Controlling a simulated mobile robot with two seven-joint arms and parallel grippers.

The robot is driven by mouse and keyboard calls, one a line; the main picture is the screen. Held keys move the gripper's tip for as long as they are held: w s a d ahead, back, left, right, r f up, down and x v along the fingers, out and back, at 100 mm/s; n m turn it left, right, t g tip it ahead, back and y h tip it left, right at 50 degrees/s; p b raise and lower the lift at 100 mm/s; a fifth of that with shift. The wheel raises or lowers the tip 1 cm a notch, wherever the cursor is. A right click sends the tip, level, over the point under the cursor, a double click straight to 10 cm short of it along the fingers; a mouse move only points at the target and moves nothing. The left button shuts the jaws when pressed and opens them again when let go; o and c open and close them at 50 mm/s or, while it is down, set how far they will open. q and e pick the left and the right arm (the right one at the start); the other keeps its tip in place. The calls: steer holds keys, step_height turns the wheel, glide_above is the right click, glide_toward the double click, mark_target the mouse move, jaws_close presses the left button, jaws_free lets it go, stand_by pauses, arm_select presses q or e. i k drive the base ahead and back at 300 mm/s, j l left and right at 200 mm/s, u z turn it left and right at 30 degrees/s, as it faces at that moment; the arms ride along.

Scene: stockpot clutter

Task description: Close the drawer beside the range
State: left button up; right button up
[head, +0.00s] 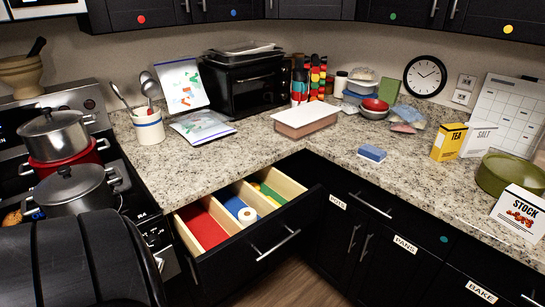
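The drawer (226,262) beside the range (150,228) stands open, pulled out from under the counter at the inner corner. Its front is black with a metal bar handle (278,244), and its sides are pale wood. Inside are compartments with red, blue, and green and yellow bottoms. A pale roll (247,215) lies in the blue compartment. Neither of my grippers shows in the head view. Nothing is seen touching the handle.
Two pots (76,187) stand on the range left of the drawer. A large dark rounded shape fills the lower left. Black cabinets (345,240) run close along the drawer's right side. The granite counter (190,175) above holds a toaster oven (245,84), a lidded tub (305,117) and boxes.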

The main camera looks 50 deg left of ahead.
mark_target(209, 229)
steer(key=j+u, duration=0.2)
steer(key=u, duration=0.9)
